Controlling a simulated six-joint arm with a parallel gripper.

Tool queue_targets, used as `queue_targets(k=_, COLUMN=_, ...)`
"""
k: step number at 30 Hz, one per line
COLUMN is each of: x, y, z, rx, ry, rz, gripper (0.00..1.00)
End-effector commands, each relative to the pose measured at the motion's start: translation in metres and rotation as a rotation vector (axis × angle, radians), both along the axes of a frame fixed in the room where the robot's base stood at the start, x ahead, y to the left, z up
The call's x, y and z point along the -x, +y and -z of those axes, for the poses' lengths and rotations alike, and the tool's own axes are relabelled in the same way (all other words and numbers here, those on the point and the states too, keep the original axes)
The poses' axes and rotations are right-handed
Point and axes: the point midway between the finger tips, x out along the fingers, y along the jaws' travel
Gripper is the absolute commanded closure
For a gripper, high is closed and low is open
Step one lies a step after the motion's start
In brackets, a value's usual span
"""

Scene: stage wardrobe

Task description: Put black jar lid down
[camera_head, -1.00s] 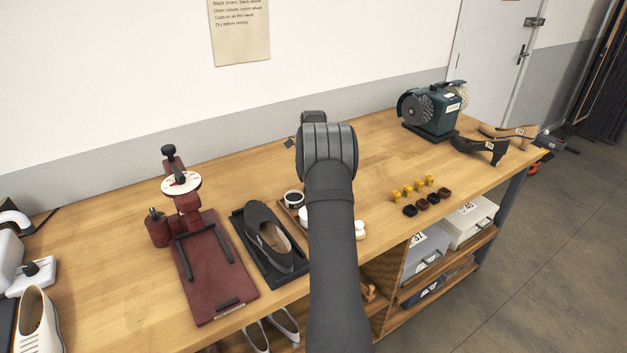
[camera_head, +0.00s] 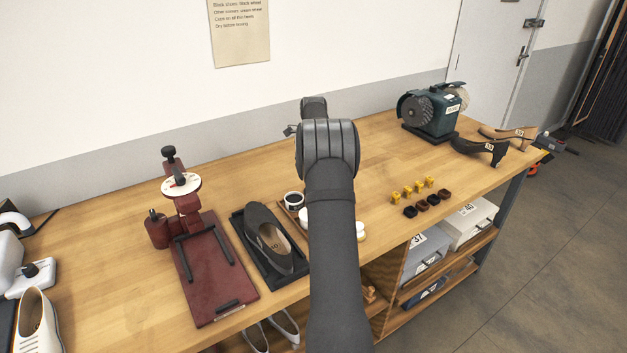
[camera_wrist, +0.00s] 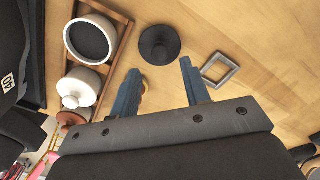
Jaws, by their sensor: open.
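The black jar lid (camera_wrist: 160,45), a round dark disc with a knob at its centre, lies on the bare wooden bench top in the wrist view. My gripper (camera_wrist: 159,66) is open and empty, its two blue-grey fingers spread apart; the lid appears just beyond the fingertips, apart from them. A white jar (camera_wrist: 69,54) with dark contents stands open in a wooden tray (camera_wrist: 124,38) to the left of the lid. The same jar (camera_head: 293,207) shows left of my arm in the head view. My arm hides the lid in the head view.
A grey square frame (camera_wrist: 220,70) lies right of the lid. A white lidded jar (camera_wrist: 80,88) shares the tray. A dark shoe (camera_head: 268,238) and a red press (camera_head: 214,265) stand to the left, several yellow and dark small blocks and a grinder (camera_head: 432,112) to the right.

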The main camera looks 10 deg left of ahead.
Motion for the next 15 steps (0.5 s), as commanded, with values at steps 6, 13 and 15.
queue_targets(k=6, x=0.000, y=0.000, z=-0.047, rx=-0.001, ry=-0.002, rz=0.000, gripper=0.57)
queue_targets(k=13, x=0.000, y=0.000, z=-0.071, rx=0.000, ry=0.001, rz=0.000, gripper=0.57)
queue_targets(k=15, x=0.000, y=0.000, z=-0.074, rx=0.000, ry=0.001, rz=0.000, gripper=0.57)
